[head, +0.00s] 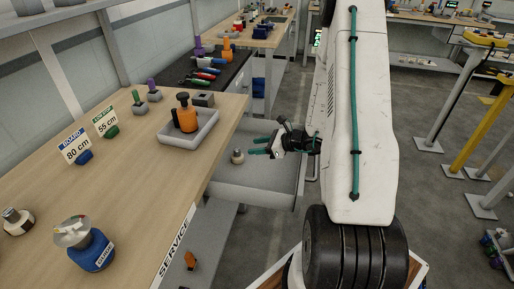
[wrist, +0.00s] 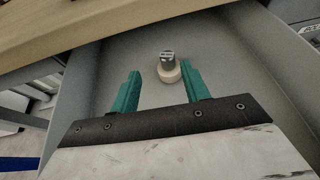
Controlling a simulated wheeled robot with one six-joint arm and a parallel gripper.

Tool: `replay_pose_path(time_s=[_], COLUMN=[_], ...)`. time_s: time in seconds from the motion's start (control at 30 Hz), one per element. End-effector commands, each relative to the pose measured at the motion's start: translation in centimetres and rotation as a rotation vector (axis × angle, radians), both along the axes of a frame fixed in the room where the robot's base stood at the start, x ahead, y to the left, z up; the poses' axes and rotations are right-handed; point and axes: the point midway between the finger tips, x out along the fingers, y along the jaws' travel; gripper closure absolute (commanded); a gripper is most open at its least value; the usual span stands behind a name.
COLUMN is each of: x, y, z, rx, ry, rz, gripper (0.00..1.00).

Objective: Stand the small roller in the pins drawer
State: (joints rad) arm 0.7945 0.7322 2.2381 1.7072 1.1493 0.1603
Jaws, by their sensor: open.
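The small roller (head: 237,156), a pale round base with a dark grey top, stands upright in the open drawer (head: 252,190) under the bench. In the wrist view the roller (wrist: 168,67) stands on the drawer floor, beyond and between the fingers, nearer the right one. My gripper (head: 259,146) has teal fingers and hangs over the drawer, to the right of the roller in the head view. In the wrist view my gripper (wrist: 160,88) is open with nothing between its fingertips. I see no contact with the roller. No pins label is readable on the drawer.
The bench edge (wrist: 110,25) overhangs the drawer's far side. On the bench are a grey tray (head: 204,130) with an orange item, a blue container (head: 90,252), sign cards (head: 75,148) and a white-and-dark item (head: 17,221). The drawer floor around the roller is clear.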

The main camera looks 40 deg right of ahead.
Motion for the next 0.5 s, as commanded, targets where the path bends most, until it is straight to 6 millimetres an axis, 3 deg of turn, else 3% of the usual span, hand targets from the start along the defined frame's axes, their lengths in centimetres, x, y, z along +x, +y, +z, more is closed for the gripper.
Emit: replay_pose_path(time_s=[0.13, 0.27, 0.4, 0.5], x=[0.3, -1.2, -4.6, -7.9], y=[4.6, 10.7, 16.4, 19.6], z=[5.4, 11.4, 16.4, 19.2], rx=[-0.103, -0.245, -0.410, -0.536], ry=[-0.070, -0.152, -0.234, -0.284], rz=[0.216, 0.508, 0.816, 1.028], gripper=[0.54, 0.54, 0.54, 0.54])
